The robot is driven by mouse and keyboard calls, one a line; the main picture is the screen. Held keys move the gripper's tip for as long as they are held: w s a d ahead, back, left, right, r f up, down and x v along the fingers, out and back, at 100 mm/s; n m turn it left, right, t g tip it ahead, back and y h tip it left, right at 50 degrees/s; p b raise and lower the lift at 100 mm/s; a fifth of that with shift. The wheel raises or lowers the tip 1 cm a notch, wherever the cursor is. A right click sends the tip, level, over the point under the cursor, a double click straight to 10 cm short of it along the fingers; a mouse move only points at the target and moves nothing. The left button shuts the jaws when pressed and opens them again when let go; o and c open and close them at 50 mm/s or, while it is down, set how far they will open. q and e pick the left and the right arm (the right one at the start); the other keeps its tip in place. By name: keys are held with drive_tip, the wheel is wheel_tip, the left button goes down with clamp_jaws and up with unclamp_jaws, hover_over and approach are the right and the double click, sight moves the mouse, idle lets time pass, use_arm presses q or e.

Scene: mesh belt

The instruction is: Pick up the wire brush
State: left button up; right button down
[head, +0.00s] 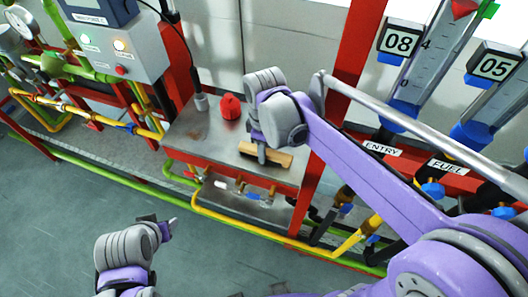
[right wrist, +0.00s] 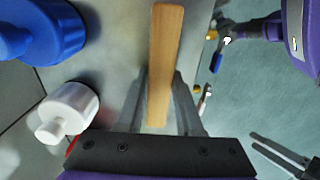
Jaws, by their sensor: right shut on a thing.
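The wire brush (head: 276,159) lies at the front of the grey metal bench top, a light wooden block in the head view. In the right wrist view its wooden back (right wrist: 165,50) runs up from between my fingers. My right gripper (head: 262,157) points down and is shut on it, with a finger (right wrist: 133,103) on each side. The bristles cannot be made out. My left gripper (head: 168,229) hangs over the floor left of the bench. In the right wrist view its two fingers (right wrist: 280,149) are apart and empty.
A red object (head: 230,106) and a small grey cup (head: 201,102) stand behind the brush. The right wrist view shows a white bottle (right wrist: 68,112) and a blue container (right wrist: 45,30) beside it. Pipes (head: 240,226) run below the bench (head: 190,135). A red post (head: 345,70) rises at the right.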

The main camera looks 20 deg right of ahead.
drive_tip(key=shift+r, duration=0.1)
idle(0.3)
wheel_tip(320, 180, up, 10)
drive_tip(key=shift+f, duration=0.1)
drive_tip(key=c, duration=1.1)
unclamp_jaws()
clamp_jaws()
